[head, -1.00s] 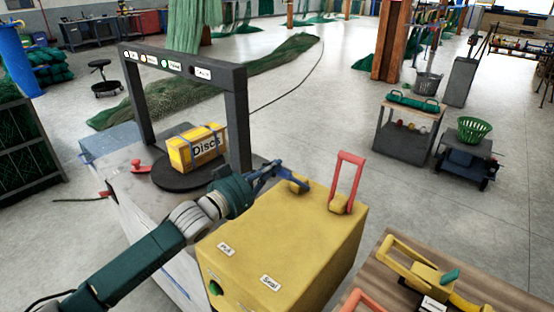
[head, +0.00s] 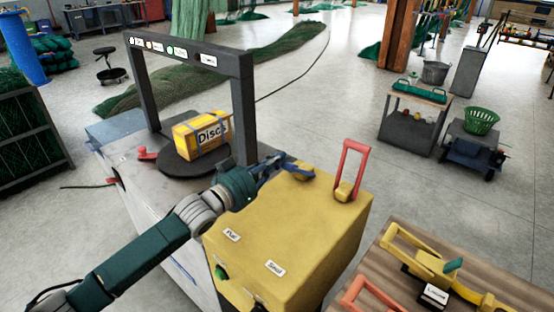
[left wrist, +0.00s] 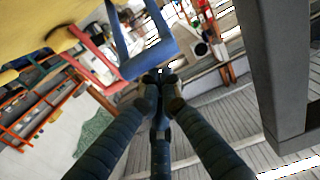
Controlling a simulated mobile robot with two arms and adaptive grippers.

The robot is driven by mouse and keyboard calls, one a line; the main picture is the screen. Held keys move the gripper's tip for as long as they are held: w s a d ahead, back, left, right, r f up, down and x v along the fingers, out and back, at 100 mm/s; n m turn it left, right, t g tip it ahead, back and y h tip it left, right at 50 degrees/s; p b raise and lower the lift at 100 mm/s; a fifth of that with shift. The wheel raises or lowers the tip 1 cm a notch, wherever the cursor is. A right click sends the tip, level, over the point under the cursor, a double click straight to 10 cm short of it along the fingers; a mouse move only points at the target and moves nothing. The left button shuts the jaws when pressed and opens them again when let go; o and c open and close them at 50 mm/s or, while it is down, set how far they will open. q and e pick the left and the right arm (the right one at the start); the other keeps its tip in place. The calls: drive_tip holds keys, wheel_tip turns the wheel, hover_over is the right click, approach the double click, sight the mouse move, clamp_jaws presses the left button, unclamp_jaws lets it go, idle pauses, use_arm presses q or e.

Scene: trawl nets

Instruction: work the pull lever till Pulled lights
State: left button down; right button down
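A yellow box (head: 285,235) carries two levers and small labels that appear to read Pull and Seal. The pull lever (head: 291,160) has a blue U-shaped handle leaning left over the box edge. My left gripper (head: 264,173) is at its crossbar. In the left wrist view the fingertips (left wrist: 159,78) are drawn together at the bar of the blue handle (left wrist: 150,50) and appear closed on it. A red lever (head: 352,165) stands upright to the right. A dark frame (head: 195,55) bears several small lamps, one green; their texts are too small to read. My right gripper is out of view.
Left of the box, a yellow Discs crate (head: 190,142) sits on a dark round plate (head: 172,178) under the frame. A wooden table (head: 400,275) with yellow and red handles stands close at the right. Open floor lies beyond.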

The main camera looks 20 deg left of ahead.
use_arm(q)
drive_tip(key=v, duration=0.8)
drive_tip(key=shift+r+p, duration=0.2)
drive_tip(key=shift+p, duration=0.2)
